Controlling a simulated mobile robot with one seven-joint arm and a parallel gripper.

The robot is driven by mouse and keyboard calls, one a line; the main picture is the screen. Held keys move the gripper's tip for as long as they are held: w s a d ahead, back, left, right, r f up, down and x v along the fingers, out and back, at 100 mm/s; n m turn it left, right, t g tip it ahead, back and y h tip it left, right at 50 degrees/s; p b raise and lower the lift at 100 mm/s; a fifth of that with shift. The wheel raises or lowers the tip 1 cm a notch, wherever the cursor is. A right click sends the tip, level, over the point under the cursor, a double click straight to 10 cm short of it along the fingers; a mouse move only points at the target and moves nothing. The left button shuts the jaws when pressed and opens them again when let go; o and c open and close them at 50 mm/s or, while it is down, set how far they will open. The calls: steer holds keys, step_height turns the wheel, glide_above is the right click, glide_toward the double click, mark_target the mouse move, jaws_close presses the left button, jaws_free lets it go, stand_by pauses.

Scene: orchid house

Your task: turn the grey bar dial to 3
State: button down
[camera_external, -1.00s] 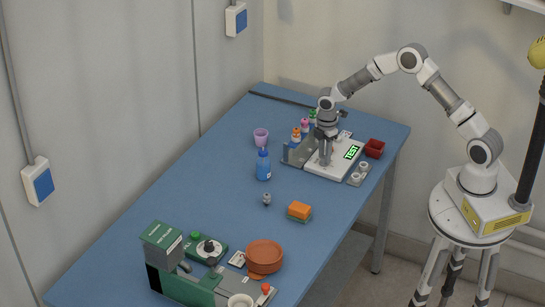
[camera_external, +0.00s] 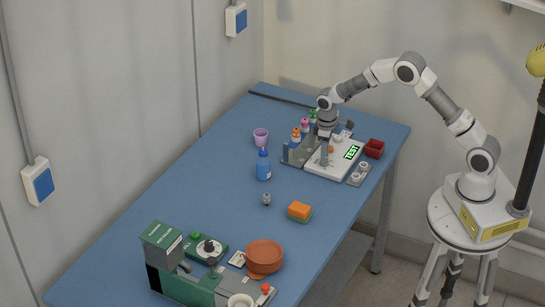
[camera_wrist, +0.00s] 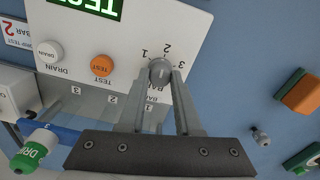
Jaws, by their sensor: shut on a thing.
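The grey bar dial (camera_wrist: 159,71) sits on a white panel (camera_wrist: 105,37), with the numbers 1, 2 and 3 printed around its upper side. My gripper (camera_wrist: 163,78) has one finger on each side of the dial and is shut on it. The fingers hide part of the dial and the print below it, and I cannot tell exactly which number it points to. In the external view my gripper (camera_external: 324,160) reaches down onto the white panel (camera_external: 345,160), and the dial is hidden there.
An orange TEST button (camera_wrist: 101,66) and a white DRAIN button (camera_wrist: 49,51) are beside the dial. A green TEST display (camera_external: 353,152) is lit. Several small bottles stand behind the panel; a red pot (camera_external: 374,149) stands to its right. A blue bottle (camera_external: 263,166) stands nearby.

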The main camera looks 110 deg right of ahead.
steer(key=m, duration=0.6)
steer(key=shift+b, duration=0.35)
steer(key=m, duration=0.6)
stand_by(0.4)
steer(key=c, duration=0.6)
jaws_free()
steer(key=shift+r, duration=0.1)
step_height(320, 180, up, 17)
steer(key=p, duration=0.1)
steer(key=shift+r, duration=0.1)
